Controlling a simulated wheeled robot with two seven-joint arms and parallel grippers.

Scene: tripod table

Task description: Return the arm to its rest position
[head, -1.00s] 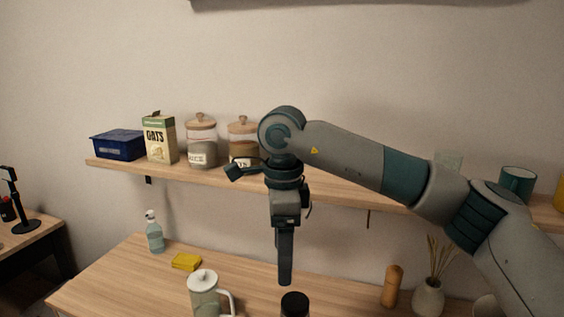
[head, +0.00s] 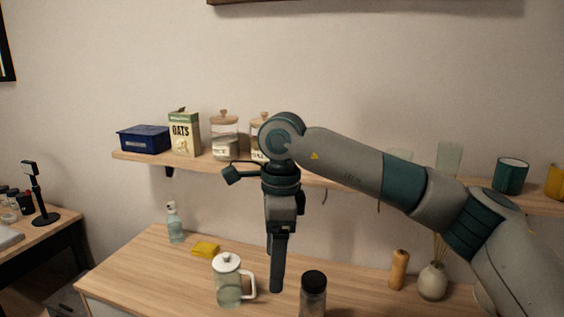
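My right arm comes in from the right and reaches across the view in front of the shelf. My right gripper (head: 277,288) points straight down above the wooden counter (head: 130,275), between a glass jug (head: 228,282) and a dark-capped jar (head: 313,295). The fingers are seen edge-on and overlap, so I cannot tell whether they are open or shut. No object shows between them. My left arm and gripper are out of view.
A wall shelf (head: 135,158) behind the arm holds a blue box (head: 145,139), an oats carton (head: 184,134), jars and a teal mug (head: 510,176). A spray bottle (head: 175,224), yellow sponge (head: 206,249), wooden mill (head: 399,270) and vase (head: 432,281) stand on the counter. A black stand (head: 38,195) is on the left table.

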